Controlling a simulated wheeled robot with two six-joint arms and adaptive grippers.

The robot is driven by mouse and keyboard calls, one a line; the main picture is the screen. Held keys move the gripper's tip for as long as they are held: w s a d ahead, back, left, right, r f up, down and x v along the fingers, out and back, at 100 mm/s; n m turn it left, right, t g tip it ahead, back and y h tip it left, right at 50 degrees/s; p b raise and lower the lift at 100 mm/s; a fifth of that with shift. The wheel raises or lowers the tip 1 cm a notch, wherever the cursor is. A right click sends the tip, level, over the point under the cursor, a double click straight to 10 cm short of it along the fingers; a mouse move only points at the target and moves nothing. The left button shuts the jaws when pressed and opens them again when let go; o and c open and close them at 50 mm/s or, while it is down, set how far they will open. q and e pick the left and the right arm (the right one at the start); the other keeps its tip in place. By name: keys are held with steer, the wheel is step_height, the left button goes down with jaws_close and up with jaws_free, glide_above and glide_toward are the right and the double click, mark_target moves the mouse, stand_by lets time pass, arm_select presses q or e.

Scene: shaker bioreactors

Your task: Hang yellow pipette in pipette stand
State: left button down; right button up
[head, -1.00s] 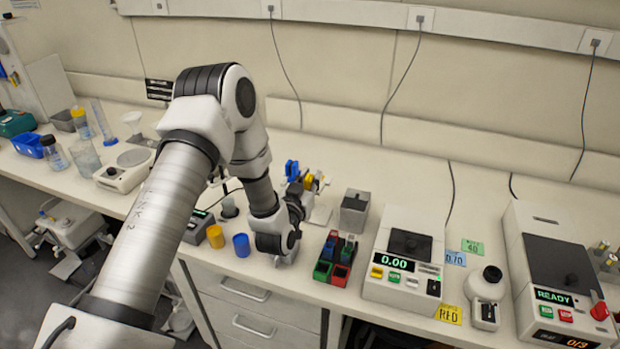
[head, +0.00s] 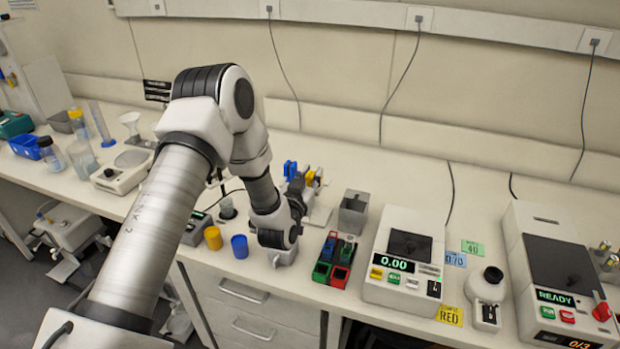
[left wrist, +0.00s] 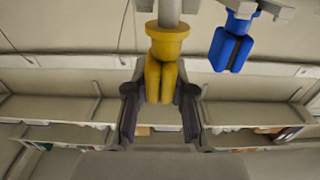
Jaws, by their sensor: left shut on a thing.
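The yellow pipette (left wrist: 165,72) is in the middle of the left wrist view, between the two fingers of my left gripper (left wrist: 160,112), which is shut on it. A grey shaft runs from its yellow collar to the top edge of that view. In the head view the yellow pipette (head: 310,178) shows at the pipette stand (head: 320,214), beside a blue pipette (head: 290,169). The blue pipette also shows in the left wrist view (left wrist: 231,50), in a pale holder. My left gripper (head: 299,203) partly hides the stand. I cannot tell whether the yellow pipette rests in its holder.
A grey bin (head: 353,212) and a rack of coloured compartments (head: 334,262) stand right of the stand. A device reading 0.00 (head: 400,292) is further right. A yellow cup (head: 213,238) and a blue cup (head: 240,246) stand left of my wrist. Bench behind the stand is clear.

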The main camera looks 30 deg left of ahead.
arm_select(q)
steer(key=shift+b+x, duration=0.65)
steer(key=shift+x, duration=1.3)
steer(key=shift+s, duration=0.1)
steer(key=shift+f+b, duration=0.4)
steer(key=shift+b, duration=0.15)
steer(key=c, duration=0.9)
jaws_free()
